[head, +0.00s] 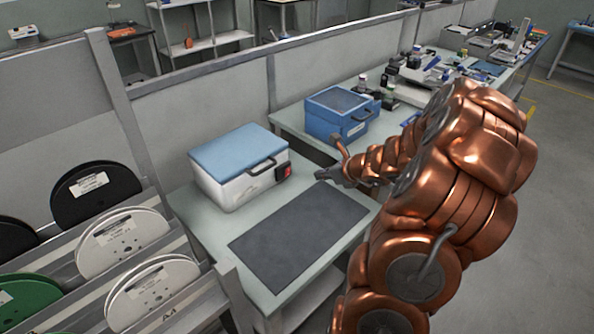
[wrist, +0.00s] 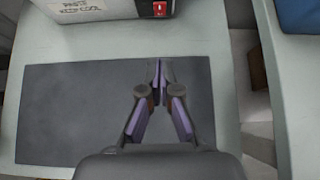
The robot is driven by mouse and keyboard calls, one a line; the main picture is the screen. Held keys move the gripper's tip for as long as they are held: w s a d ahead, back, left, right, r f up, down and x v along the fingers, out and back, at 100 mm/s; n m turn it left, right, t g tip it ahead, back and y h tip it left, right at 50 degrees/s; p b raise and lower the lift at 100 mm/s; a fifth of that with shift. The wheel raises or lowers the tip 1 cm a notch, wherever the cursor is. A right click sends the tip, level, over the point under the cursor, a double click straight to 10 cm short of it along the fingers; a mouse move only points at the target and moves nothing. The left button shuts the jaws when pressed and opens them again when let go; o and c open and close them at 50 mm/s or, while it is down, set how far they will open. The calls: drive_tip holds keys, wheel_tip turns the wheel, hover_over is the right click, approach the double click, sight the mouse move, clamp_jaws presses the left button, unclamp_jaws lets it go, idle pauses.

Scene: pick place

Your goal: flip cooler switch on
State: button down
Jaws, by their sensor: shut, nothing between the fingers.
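A white cooler (head: 236,181) with a blue lid (head: 238,150) and a dark front handle (head: 262,166) stands at the back of the near table. Its lid is closed. A red switch (head: 284,172) sits on a dark plate at the right end of its front face. In the wrist view the red switch (wrist: 159,9) shows at the top edge, beside a "KEEP COOL" label; its position is too small to tell. My gripper (head: 320,174) is shut and empty, a little right of the switch in the head view. In the wrist view my gripper (wrist: 158,62) points toward the switch, apart from it.
A dark mat (head: 299,240) lies bare on the table in front of the cooler. A blue box (head: 336,118) stands on the adjoining table behind, right of a gap. Spools (head: 120,240) on a rack stand at the left. A low partition runs behind the cooler.

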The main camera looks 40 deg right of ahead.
sight(288, 171)
drive_tip(key=x, duration=0.9)
drive_tip(key=shift+w+f, duration=0.25)
drive_tip(key=shift+w, duration=0.05)
drive_tip(key=w, duration=0.2)
drive_tip(key=w+p, duration=0.1)
drive_tip(key=shift+a+r, duration=0.25)
drive_tip(key=shift+w, duration=0.55)
drive_tip(key=shift+a+r+p, duration=0.1)
drive_tip(key=shift+r+p, duration=0.05)
drive_tip(key=shift+p, duration=0.3)
drive_tip(key=p, duration=0.3)
drive_tip(key=shift+w+r, duration=0.2)
drive_tip(key=shift+w, duration=0.1)
drive_tip(key=shift+f+g, duration=0.3)
drive_tip(key=shift+b, duration=0.3)
drive_tip(key=shift+r, duration=0.1)
